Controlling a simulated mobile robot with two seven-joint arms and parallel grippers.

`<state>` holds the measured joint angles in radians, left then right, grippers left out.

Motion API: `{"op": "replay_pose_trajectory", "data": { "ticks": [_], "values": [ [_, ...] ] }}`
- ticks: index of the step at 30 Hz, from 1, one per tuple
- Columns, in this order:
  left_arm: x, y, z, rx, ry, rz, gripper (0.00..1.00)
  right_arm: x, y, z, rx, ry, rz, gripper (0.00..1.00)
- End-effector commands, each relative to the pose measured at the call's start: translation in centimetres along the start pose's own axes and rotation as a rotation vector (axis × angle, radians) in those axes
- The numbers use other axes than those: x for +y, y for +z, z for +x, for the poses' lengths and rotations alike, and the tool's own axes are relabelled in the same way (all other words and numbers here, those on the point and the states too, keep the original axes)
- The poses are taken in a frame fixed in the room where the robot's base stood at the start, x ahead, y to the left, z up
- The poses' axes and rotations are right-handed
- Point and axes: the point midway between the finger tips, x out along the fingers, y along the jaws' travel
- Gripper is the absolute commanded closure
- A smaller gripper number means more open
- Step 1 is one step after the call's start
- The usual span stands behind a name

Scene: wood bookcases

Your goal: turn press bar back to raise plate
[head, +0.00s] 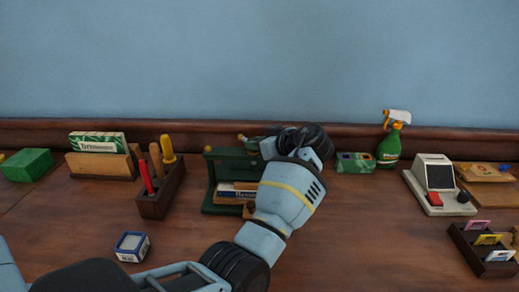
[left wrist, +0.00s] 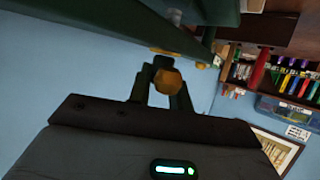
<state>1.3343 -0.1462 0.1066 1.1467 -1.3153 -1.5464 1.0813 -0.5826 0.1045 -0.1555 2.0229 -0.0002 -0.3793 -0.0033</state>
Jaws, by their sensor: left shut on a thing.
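The green book press (head: 211,178) stands on the wooden surface in the middle of the head view, with books (head: 237,188) between its uprights. My left arm covers its right side. My left gripper (left wrist: 164,80) is shut on the orange-brown knob (left wrist: 167,83) at the end of the press bar, seen in the left wrist view. The other end of the bar (head: 242,138) shows above the press's top beam in the head view. The green press frame also crosses the top of the wrist view. The plate's height is hidden. My right gripper is not in view.
Left of the press are a tool block (head: 161,196), a small blue-white box (head: 132,246) and a wooden book holder (head: 98,164). Right are a spray bottle (head: 390,145), a card machine (head: 438,187) and a card rack (head: 480,250). The front middle-right surface is clear.

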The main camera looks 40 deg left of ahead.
Motion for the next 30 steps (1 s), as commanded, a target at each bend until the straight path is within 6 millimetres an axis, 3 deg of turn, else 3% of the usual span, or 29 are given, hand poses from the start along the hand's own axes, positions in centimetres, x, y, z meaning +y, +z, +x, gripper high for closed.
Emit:
{"op": "replay_pose_trajectory", "data": {
  "ticks": [18, 19, 23, 30],
  "values": [
    [0.05, -0.24, 0.03, 0.003, -0.035, -0.016, 1.00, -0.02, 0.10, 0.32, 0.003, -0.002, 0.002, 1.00],
    [0.05, -0.24, 0.03, 0.003, -0.035, -0.016, 0.76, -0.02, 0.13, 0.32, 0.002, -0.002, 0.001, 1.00],
    [0.05, -0.19, 0.03, 0.002, -0.035, -0.016, 0.59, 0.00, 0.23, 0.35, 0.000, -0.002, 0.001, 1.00],
    [0.05, -0.09, 0.02, 0.001, -0.035, -0.014, 0.58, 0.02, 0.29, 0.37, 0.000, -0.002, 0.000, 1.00]
  ]
}}
